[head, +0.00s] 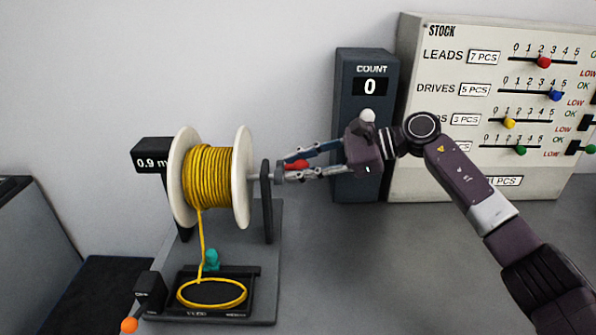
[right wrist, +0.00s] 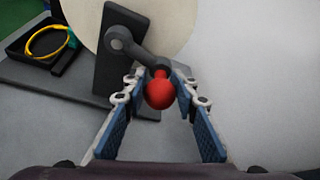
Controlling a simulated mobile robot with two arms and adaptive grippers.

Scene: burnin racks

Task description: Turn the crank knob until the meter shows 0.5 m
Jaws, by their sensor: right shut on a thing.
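The red crank knob (head: 297,164) sits at the right end of the spool's axle, on a short grey crank arm. In the right wrist view the knob (right wrist: 159,92) lies between the fingertips of my right gripper (head: 310,165), which is shut on it. The crank arm (right wrist: 137,50) runs up and left from the knob to the black post. The spool (head: 242,180) has white flanges and is wound with yellow cord (head: 210,172). The meter (head: 152,162) behind it reads 0.9 m. My left gripper is not in view.
Cord hangs from the spool into a loop (head: 212,304) on a black tray, near a teal piece (head: 211,260). An orange-knobbed lever (head: 129,325) stands front left. A COUNT box (head: 366,120) reading 0 and a STOCK panel (head: 470,178) stand behind my right arm.

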